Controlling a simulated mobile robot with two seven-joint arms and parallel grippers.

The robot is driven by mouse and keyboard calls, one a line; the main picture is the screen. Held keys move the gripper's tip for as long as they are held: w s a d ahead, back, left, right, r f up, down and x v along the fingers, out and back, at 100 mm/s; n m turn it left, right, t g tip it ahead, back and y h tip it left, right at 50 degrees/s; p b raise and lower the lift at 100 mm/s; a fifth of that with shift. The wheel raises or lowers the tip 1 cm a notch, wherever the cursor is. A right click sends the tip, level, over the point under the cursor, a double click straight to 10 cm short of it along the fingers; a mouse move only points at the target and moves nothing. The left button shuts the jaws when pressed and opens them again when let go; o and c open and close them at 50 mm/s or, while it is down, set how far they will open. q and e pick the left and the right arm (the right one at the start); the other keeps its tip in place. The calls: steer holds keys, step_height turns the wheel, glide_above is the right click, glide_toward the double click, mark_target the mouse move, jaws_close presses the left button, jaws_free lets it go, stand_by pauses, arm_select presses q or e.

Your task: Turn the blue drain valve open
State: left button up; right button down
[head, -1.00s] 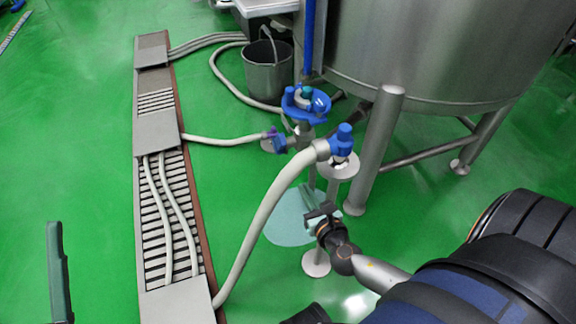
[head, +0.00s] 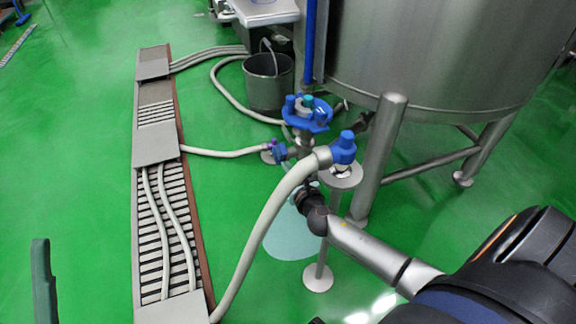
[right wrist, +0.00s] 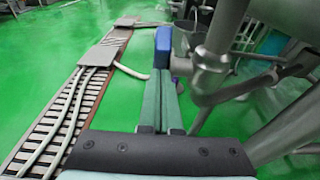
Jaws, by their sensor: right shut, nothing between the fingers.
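In the head view, blue valve parts stand on the pipework beside the tank: a small blue valve (head: 279,152) on the pipe at the left, a blue wheel-shaped top (head: 305,115), and a blue fitting (head: 343,148) at the end of the thick hose. I cannot tell for sure which is the drain valve. My right gripper (head: 312,188) is just below this pipework, its fingertips mostly hidden. In the right wrist view, its teal fingers (right wrist: 162,100) are together and empty. Their tips overlap a blue block (right wrist: 163,47) beside a grey pipe; contact is unclear.
A steel tank (head: 430,50) with legs (head: 378,160) stands behind and to the right. A thick pale hose (head: 262,225) curves past my right gripper. A floor drain channel (head: 155,145) runs at left. A metal bucket (head: 268,85) stands behind.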

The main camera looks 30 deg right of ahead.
mark_target(285, 155)
steer(key=shift+w+d+r, duration=0.1)
steer(key=shift+w+r, duration=0.1)
steer(key=shift+w, duration=0.1)
steer(key=shift+r, duration=0.1)
steer(key=r+p, duration=0.1)
steer(key=w+r+p, duration=0.1)
steer(key=p, duration=0.1)
steer(key=shift+d, duration=0.15)
steer(key=shift+f, duration=0.25)
